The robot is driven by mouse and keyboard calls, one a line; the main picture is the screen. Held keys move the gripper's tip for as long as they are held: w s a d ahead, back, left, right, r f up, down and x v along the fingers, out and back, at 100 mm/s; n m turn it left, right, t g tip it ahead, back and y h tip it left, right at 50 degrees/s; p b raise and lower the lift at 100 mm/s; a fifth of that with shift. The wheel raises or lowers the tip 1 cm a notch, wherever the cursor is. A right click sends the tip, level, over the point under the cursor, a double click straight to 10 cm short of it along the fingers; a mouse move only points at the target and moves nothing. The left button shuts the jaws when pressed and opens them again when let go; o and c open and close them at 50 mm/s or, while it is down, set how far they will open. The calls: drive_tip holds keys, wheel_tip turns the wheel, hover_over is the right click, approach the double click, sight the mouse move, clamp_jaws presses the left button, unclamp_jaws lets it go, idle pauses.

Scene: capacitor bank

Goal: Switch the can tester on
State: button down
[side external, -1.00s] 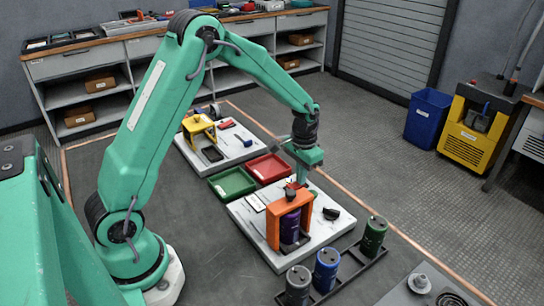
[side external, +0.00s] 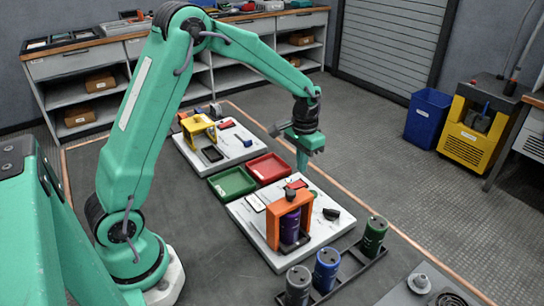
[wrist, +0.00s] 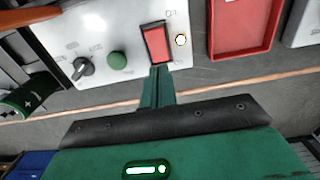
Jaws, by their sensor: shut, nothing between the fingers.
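The can tester is a pale panel (side external: 322,233) with an orange frame (side external: 272,226) around a purple can (side external: 290,228). Its red rocker switch (wrist: 155,42) shows in the wrist view, beside a small round lamp (wrist: 181,40) that looks bright and yellowish white. A green button (wrist: 117,60) and a dark knob (wrist: 83,66) are left of the switch. My gripper (side external: 302,167) is shut and empty, raised above the panel's far end. In the wrist view its fingertips (wrist: 158,70) overlap the switch's lower edge; contact there cannot be told. The switch's position is hard to read.
A red tray (side external: 287,173) and a green tray (side external: 212,186) lie behind the tester. A second panel with a yellow frame (side external: 186,129) stands farther back. Several cans stand in a dark rack (side external: 349,271) at the front right. There is free floor to the right.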

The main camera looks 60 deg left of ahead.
sight(300, 184)
drive_tip(key=shift+r, duration=1.3)
drive_tip(key=shift+r, duration=0.1)
drive_tip(key=s+d+r+t, duration=0.2)
drive_tip(key=s+r+t, duration=0.1)
drive_tip(key=s+r, duration=0.75)
drive_tip(key=s+d+r+t, duration=0.2)
drive_tip(key=s+r, duration=0.1)
drive_tip(key=s, duration=1.1)
drive_tip(key=shift+t, duration=0.3)
